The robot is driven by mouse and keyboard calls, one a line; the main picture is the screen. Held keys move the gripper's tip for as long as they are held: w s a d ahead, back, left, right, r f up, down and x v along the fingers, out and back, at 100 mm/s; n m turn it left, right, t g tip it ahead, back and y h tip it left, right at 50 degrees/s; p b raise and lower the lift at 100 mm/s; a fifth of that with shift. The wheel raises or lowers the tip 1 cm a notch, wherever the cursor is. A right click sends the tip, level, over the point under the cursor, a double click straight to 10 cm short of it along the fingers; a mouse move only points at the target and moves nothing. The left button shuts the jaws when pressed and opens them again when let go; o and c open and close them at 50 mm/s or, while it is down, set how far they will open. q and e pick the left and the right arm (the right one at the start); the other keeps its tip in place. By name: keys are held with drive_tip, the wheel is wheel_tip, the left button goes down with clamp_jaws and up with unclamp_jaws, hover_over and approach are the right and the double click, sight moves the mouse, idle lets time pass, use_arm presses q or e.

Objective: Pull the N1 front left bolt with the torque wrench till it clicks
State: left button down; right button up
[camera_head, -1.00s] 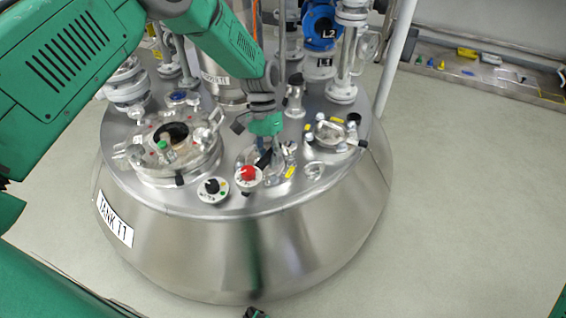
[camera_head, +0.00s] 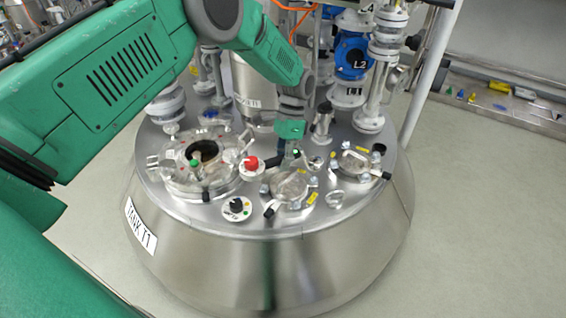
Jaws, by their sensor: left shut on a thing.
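My left gripper (camera_head: 291,150) comes down over the tank lid. It is shut on what seems to be the torque wrench (camera_head: 270,162), seen as a dark handle beside a round red-topped head (camera_head: 251,164). The wrench is small and partly hidden by the gripper. A round flange cover (camera_head: 289,186) with bolts on its rim lies just in front of the gripper. Another bolted cover (camera_head: 354,165) lies to its right. I cannot read an N1 label or tell which bolt is its front left one. The wrench head is apart from the near rim bolts. My right gripper is not in view.
Pipes and a blue valve (camera_head: 352,50) stand behind. The floor at right is clear.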

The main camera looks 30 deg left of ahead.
use_arm(q)
drive_tip(key=shift+f, duration=0.3)
drive_tip(key=shift+d, duration=0.1)
